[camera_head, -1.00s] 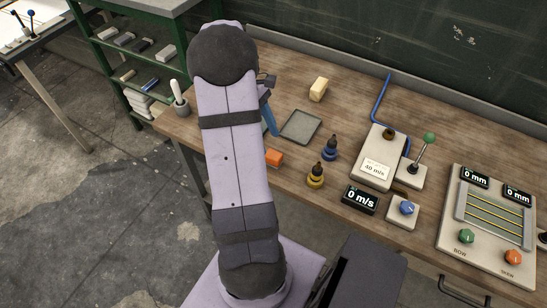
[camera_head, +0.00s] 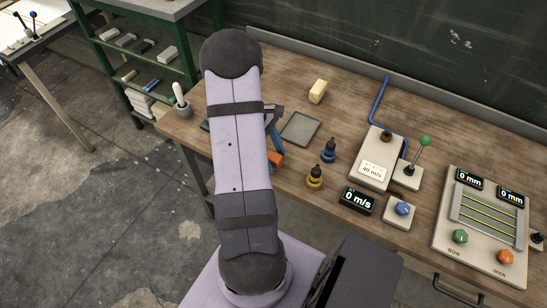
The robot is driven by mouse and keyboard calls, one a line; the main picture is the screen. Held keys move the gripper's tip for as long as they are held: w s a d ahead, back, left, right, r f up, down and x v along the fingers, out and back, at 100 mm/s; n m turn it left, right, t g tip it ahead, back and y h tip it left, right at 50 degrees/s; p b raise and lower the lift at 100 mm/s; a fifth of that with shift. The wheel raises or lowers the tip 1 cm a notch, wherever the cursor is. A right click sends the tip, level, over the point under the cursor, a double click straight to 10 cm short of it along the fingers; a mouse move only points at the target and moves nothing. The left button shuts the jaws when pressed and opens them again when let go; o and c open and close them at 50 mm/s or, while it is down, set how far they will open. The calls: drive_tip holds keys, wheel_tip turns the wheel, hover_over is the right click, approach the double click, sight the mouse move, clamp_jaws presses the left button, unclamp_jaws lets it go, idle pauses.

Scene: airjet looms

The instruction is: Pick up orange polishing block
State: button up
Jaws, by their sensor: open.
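The orange polishing block (camera_head: 276,160) lies on the wooden workbench, close to its front edge and just right of my arm. My arm hides part of its left side. My gripper (camera_head: 275,138) shows only in part past the right side of my arm, with a blue finger just above the block in the picture. The gripper is open and empty. I cannot tell whether the finger touches the block.
A grey tray (camera_head: 300,129) lies behind the block. A blue-ringed bottle (camera_head: 328,150) and a yellow-ringed bottle (camera_head: 315,178) stand to its right. A cream block (camera_head: 318,91) lies farther back. A cup (camera_head: 182,105) stands at the left edge.

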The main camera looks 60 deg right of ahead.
sight(273, 156)
drive_tip(key=shift+s+f, duration=0.1)
drive_tip(key=c, duration=1.2)
wheel_tip(273, 156, up, 10)
drive_tip(key=shift+r+b, duration=0.1)
drive_tip(key=shift+b, duration=1.1)
